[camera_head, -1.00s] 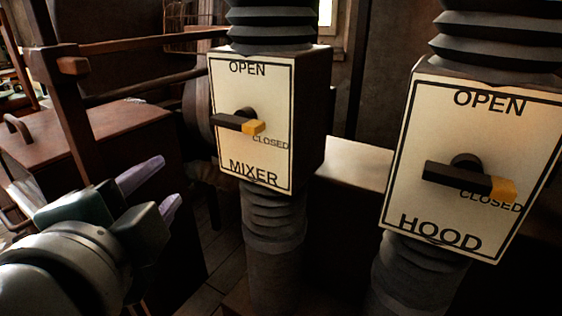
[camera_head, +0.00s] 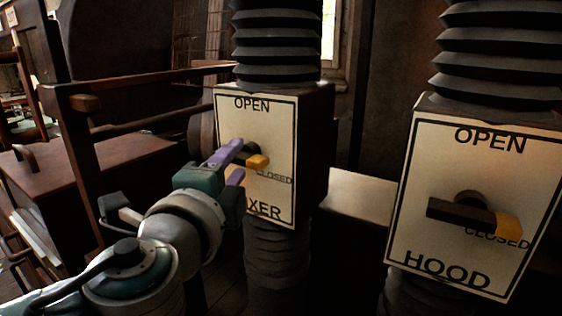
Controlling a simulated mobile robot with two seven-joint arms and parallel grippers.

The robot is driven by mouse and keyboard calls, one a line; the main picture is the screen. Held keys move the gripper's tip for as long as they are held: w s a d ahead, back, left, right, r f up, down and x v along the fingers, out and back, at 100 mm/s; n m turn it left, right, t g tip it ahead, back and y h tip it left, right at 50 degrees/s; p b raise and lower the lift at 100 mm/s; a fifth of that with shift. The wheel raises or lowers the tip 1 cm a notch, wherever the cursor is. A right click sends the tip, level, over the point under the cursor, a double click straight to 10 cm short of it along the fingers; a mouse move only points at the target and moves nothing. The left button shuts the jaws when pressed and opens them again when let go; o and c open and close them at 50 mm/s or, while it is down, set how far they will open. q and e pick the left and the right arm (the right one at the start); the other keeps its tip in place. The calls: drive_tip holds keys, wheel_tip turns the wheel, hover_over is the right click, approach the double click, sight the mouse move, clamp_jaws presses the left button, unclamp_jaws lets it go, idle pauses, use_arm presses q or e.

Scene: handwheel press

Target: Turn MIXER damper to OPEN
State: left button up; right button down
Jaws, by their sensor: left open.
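The MIXER damper box (camera_head: 270,120) has a cream front plate with OPEN at the top and CLOSED at the right. Its black handle with a yellow tip (camera_head: 258,161) points right, beside CLOSED. My left gripper (camera_head: 231,165) is open, its purple fingers at the left part of the handle. The fingers hide the handle's left end and part of the word MIXER. I cannot tell whether they touch it. My right gripper is out of view.
The HOOD damper box (camera_head: 420,200) stands at the right, its handle (camera_head: 475,216) also pointing to CLOSED. Ribbed ducts (camera_head: 277,45) run above and below both boxes. A wooden frame (camera_head: 90,190) and a brown chest (camera_head: 130,155) stand at the left.

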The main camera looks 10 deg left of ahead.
use_arm(q)
clamp_jaws()
idle(0.4)
